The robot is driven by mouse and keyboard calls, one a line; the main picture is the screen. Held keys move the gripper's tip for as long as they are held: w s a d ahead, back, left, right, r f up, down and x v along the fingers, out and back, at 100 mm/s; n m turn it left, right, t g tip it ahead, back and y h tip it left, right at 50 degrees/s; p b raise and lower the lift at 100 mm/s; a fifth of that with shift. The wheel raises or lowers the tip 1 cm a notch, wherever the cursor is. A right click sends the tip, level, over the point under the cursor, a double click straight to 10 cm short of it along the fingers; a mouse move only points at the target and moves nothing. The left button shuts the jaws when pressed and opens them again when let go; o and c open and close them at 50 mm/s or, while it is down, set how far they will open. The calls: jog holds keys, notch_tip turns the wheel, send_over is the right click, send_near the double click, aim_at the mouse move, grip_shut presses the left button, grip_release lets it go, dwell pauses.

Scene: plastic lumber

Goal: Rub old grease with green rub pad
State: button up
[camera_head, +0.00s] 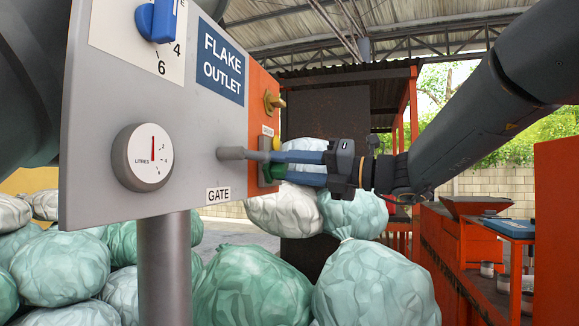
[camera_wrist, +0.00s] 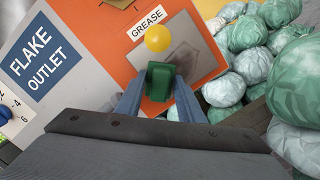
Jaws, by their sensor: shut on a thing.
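My gripper (camera_wrist: 160,96) is shut on the green rub pad (camera_wrist: 160,80), with one blue finger on each side of it. The pad is in front of a grey plate (camera_wrist: 212,65) on the orange panel face, below the GREASE label. A darker brownish stain, the old grease (camera_wrist: 186,54), shows on the plate above and right of the pad. The pad hides part of the plate. In the head view my gripper (camera_head: 283,166) reaches in from the right, and the pad (camera_head: 267,172) is close to the plate. I cannot tell whether they touch.
A yellow knob (camera_wrist: 158,38) stands out just above the pad. A grey gate handle (camera_head: 232,153) sticks out of the panel's front near my fingers. A brass valve (camera_head: 274,102) is higher on the orange side. Several stuffed bags (camera_head: 250,285) are piled below and behind.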

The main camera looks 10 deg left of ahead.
jog(key=shift+s, duration=0.25)
jog(key=shift+r+p, duration=0.2)
jog(key=shift+p, duration=0.25)
jog(key=shift+w, duration=0.1)
jog(key=w+p, duration=0.2)
jog(key=w, duration=0.6)
jog(key=shift+d+p, duration=0.3)
jog(key=shift+p, duration=0.05)
jog(key=shift+s+a, duration=0.25)
jog(key=shift+s, duration=1.8)
jog(key=shift+s+a, duration=0.2)
jog(key=shift+s, duration=1.8)
jog(key=shift+d, duration=0.1)
jog(key=shift+s+d, duration=0.15)
jog(key=shift+d, duration=1.3)
jog(key=shift+s+d, duration=0.1)
jog(key=shift+d, duration=1.35)
